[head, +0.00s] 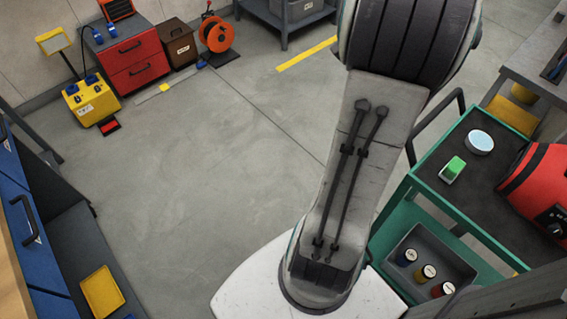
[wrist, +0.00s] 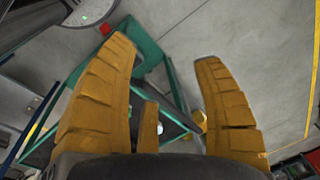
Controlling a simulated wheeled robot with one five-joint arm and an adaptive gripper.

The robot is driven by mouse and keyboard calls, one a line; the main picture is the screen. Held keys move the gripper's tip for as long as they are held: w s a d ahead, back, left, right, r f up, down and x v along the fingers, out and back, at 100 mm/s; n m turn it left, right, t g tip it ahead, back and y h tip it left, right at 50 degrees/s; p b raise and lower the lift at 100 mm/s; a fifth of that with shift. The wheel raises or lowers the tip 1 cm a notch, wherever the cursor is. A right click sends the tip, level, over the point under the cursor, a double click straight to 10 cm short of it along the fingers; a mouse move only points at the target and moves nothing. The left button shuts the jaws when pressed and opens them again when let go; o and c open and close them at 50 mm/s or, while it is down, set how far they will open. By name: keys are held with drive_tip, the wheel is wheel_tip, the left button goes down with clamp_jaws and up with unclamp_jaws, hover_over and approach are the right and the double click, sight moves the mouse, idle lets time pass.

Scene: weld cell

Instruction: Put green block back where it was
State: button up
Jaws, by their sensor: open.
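The green block (head: 454,167) sits on the dark top of the green cart (head: 430,162) at the right of the head view, with a whitish face or piece at its lower side. I cannot make out the green block in the wrist view. Beyond the fingers are the green cart frame (wrist: 150,50) and grey floor. In the head view my gripper is not visible; my arm fills the centre.
On the cart top, a pale round disc (head: 479,142) lies behind the block and a red machine (head: 543,187) stands to the right. A grey bin (head: 402,270) with several small cans is on the cart's lower level.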

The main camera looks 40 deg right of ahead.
drive_tip(key=w+a+r+n+t, duration=0.1)
drive_tip(key=w+a+n, duration=0.1)
drive_tip(key=a+n, duration=0.55)
drive_tip(key=w+a+r+n, duration=0.15)
drive_tip(key=a+n, duration=0.25)
drive_tip(key=a, duration=0.7)
drive_tip(key=s+a+f+n, duration=0.1)
drive_tip(key=s+a+n, duration=0.1)
drive_tip(key=a+n, duration=0.3)
drive_tip(key=s+a+f+n+t+y, duration=0.1)
drive_tip(key=s+a+f+n, duration=0.1)
drive_tip(key=a+n, duration=0.3)
drive_tip(key=shift+s+a, duration=0.5)
drive_tip(key=shift+a, duration=0.45)
wheel_tip(320, 180, up, 4)
drive_tip(key=p, duration=0.3)
drive_tip(key=shift+f+t+p, duration=0.15)
drive_tip(key=shift+t+p, duration=0.15)
